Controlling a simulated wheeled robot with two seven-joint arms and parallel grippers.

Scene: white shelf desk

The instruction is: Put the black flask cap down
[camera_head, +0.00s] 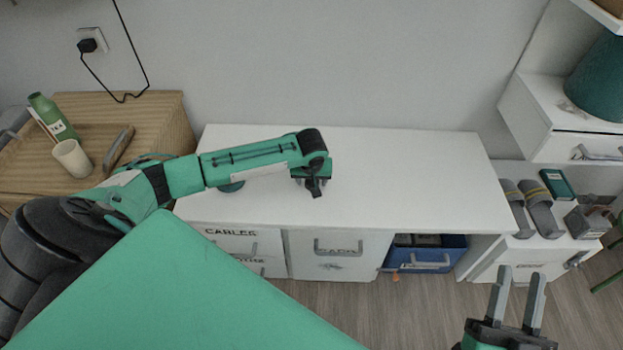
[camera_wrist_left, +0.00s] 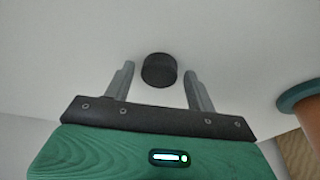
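The black flask cap (camera_wrist_left: 159,70) is a short dark cylinder in the left wrist view. It appears to rest on the white desk top (camera_head: 420,185). My left gripper (camera_wrist_left: 159,76) is open, with a finger on either side of the cap and a visible gap to each. In the head view my left gripper (camera_head: 313,188) points down over the middle-left of the desk, and the cap cannot be made out there. My right gripper (camera_head: 518,285) is open and empty, in front of the desk at the lower right.
A wooden cabinet at the left (camera_head: 150,107) holds a green bottle (camera_head: 53,117), a beige cup (camera_head: 72,158) and a brown elongated object (camera_head: 118,148). Grey slippers (camera_head: 541,208) lie on a low shelf at the right. The right half of the desk top is clear.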

